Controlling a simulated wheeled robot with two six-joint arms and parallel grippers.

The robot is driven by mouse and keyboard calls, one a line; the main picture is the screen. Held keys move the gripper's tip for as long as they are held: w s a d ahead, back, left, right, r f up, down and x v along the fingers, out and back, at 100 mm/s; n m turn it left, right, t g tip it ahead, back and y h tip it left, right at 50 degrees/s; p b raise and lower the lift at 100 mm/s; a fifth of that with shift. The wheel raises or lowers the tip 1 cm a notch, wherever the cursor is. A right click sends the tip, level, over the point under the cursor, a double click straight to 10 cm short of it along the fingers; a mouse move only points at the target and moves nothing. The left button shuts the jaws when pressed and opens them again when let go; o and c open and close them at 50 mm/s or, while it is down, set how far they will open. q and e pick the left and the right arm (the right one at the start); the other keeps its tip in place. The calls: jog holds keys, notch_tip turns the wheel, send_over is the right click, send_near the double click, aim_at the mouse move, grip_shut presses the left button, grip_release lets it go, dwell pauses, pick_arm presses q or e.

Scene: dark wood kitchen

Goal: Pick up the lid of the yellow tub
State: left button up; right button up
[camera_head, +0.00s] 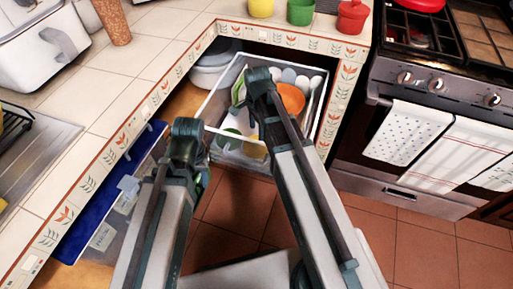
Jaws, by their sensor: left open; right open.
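The yellow tub (261,7) stands on the tiled counter at the top of the head view, cut off by the picture's edge. Its lid cannot be made out, as its upper part is outside the view. My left gripper (188,127) is at the dark end of the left arm, in front of the drawers. My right gripper (262,77) is at the end of the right arm, over the open drawer and below the tub in the picture. Both are open and apart from the tub; their fingers are hard to make out. Nothing shows held in either.
A green tub (300,11) and a red lidded pot (352,16) stand right of the yellow tub. An open drawer (215,95) with dishes juts out below the counter. A stove (430,95) is at right, a blue drawer (88,220) at left.

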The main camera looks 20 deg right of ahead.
jog(key=shift+s+a+f+b, duration=0.1)
jog(key=shift+s+f+b, duration=0.05)
jog(key=shift+f+b, duration=2.55)
jog(key=shift+r, duration=0.15)
grip_shut()
